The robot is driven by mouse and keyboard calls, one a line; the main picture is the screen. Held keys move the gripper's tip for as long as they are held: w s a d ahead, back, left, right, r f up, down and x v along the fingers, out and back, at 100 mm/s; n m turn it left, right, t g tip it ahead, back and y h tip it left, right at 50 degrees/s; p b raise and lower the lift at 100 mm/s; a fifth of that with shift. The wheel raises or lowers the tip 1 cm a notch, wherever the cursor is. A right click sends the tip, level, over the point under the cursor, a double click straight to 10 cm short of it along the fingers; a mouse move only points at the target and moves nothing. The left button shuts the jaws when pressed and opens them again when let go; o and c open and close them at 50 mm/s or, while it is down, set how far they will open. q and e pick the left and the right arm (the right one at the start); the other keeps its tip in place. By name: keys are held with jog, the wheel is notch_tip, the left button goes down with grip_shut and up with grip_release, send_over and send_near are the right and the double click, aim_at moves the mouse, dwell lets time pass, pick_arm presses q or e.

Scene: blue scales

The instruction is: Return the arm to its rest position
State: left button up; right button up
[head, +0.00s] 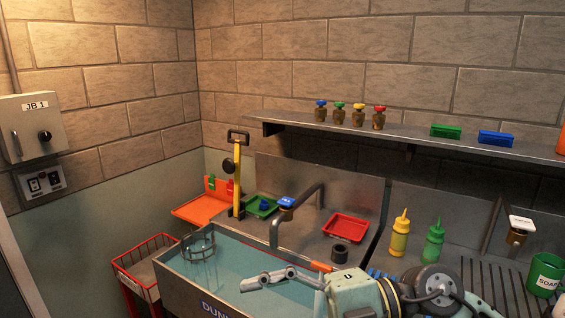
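My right gripper (268,282) is at the end of an arm that comes in from the bottom right. Its grey fingers point left, over the blue-green water of the dunk tank (205,290). The fingers are seen from the side, so whether they are open or shut does not show clearly. No object is visible between them. My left gripper is not in view.
A wire basket (199,247) is at the tank's left end. Behind are a tap (290,214), a red tray (345,227), and yellow (399,236) and green (433,243) bottles. A shelf (400,134) spans the wall. A red cart (145,262) stands left.

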notch_tip(320, 180, up, 7)
jog(key=w+m+t+y, duration=0.2)
jog(key=m+t+y, duration=0.2)
jog(key=y, duration=0.1)
jog(key=w+d+m+t+h, duration=0.7)
jog(key=w+d+m+t, duration=0.2)
jog(key=m+t, duration=0.7)
jog(key=d+f+m+g+h, duration=0.1)
jog(key=d+f+m+h, duration=0.5)
jog(key=f, duration=0.5)
jog(key=d+f+m+g+h, duration=0.25)
jog(key=d+f+h, duration=0.45)
jog(key=f, duration=0.4)
jog(key=s+d+f+m+g+h, duration=0.1)
jog(key=s+f+g, duration=1)
jog(key=s+f, duration=1.05)
jog(key=s+f+g, duration=0.1)
jog(key=s+f, duration=0.1)
jog(key=f, duration=1)
jog(key=s+f+g, duration=0.1)
jog(key=s+f, duration=0.1)
jog(key=f, duration=1)
jog(key=s+d+f, duration=0.3)
jog(key=s+f, duration=1.4)
jog(key=shift+d+f+g, duration=0.15)
jog(key=shift+f+g, duration=0.1)
jog(key=shift+g, duration=0.1)
